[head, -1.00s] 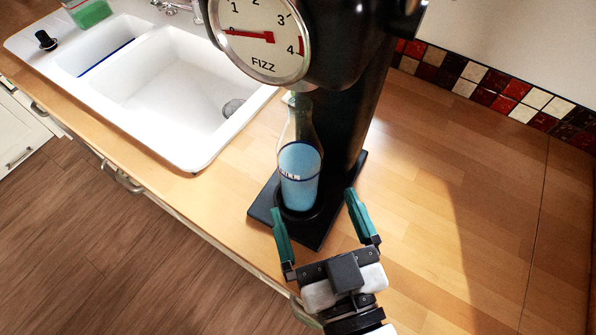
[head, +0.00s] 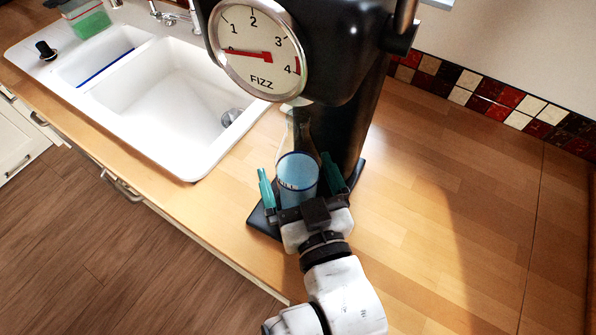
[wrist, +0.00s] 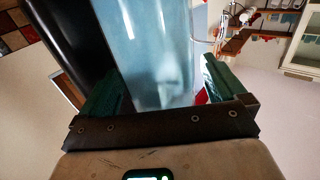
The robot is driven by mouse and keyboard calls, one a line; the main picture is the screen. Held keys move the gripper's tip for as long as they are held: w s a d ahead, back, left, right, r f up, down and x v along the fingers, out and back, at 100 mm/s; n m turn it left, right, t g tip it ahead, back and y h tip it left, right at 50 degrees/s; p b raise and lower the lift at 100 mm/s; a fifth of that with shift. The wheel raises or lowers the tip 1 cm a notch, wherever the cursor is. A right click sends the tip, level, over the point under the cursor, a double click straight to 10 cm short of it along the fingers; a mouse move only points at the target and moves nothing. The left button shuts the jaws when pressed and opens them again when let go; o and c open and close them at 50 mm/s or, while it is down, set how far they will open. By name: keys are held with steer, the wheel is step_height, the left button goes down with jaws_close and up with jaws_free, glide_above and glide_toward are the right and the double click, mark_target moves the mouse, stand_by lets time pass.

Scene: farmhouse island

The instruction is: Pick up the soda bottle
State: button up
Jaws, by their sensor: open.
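The soda bottle (head: 298,172) is clear with light blue liquid and stands upright on the black base of the soda machine, below its dial. In the wrist view the bottle (wrist: 157,50) fills the space between the fingers. My gripper (head: 300,178) is open, with one green finger on each side of the bottle. In the wrist view the left finger lies close to the bottle and a small gap shows at the right finger. The bottle's lower part is hidden behind my gripper in the head view.
The black soda machine (head: 345,60) with its FIZZ dial (head: 258,50) rises directly behind and above the bottle. A white double sink (head: 160,110) lies to the left. The wooden counter (head: 440,200) is clear to the right; its front edge is near.

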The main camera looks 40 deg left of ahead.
steer(key=shift+x, duration=0.9)
steer(key=c, duration=1.4)
steer(key=shift+c, duration=0.4)
steer(key=shift+r, duration=0.1)
